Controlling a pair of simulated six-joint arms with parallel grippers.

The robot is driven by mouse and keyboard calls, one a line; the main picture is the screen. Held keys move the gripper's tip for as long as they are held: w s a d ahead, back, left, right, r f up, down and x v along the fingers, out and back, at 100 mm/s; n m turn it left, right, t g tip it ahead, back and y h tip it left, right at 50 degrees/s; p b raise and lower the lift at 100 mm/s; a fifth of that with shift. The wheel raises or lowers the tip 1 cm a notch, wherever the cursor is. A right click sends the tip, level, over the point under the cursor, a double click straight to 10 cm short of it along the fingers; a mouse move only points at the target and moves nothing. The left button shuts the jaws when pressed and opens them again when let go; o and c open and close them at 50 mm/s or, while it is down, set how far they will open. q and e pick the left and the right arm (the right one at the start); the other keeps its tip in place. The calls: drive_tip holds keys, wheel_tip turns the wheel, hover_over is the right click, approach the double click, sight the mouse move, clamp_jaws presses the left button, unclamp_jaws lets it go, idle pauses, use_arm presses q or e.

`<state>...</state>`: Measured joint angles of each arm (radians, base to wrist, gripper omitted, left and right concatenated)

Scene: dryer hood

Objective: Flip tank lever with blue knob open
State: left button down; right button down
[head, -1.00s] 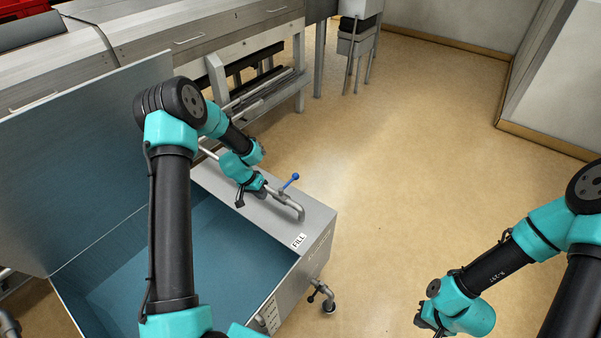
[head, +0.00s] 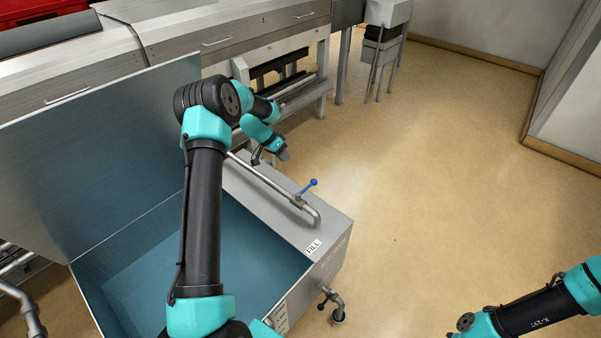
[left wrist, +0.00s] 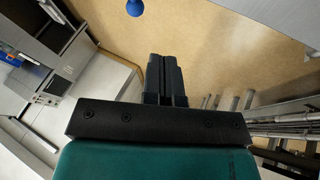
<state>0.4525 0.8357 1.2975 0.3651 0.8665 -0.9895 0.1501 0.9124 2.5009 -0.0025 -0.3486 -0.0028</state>
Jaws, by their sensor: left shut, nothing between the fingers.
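The blue-knobbed lever (head: 308,186) sticks up from the pipe (head: 281,189) on the tank's top ledge, tilted up and to the right. The blue knob also shows at the top edge of the left wrist view (left wrist: 135,7). My left gripper (head: 270,157) is shut and empty, behind and to the left of the lever, apart from it. Its closed fingers show in the left wrist view (left wrist: 163,75). My right gripper (head: 455,335) is at the bottom edge of the head view, mostly cut off, far from the lever.
The open tank (head: 250,275) has a raised lid (head: 90,155) on its left and a FILL label (head: 313,247). A black-handled valve (head: 331,300) juts from its front. A long metal machine (head: 225,40) stands behind. The floor to the right is clear.

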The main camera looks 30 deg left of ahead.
sight(308, 188)
use_arm(q)
drive_tip(key=w+d+f, duration=0.2)
drive_tip(key=d+f, duration=0.6)
drive_tip(key=f, duration=0.1)
drive_tip(key=shift+d, duration=0.35)
idle(0.3)
drive_tip(key=shift+d+m, duration=0.2)
drive_tip(key=shift+m, duration=0.2)
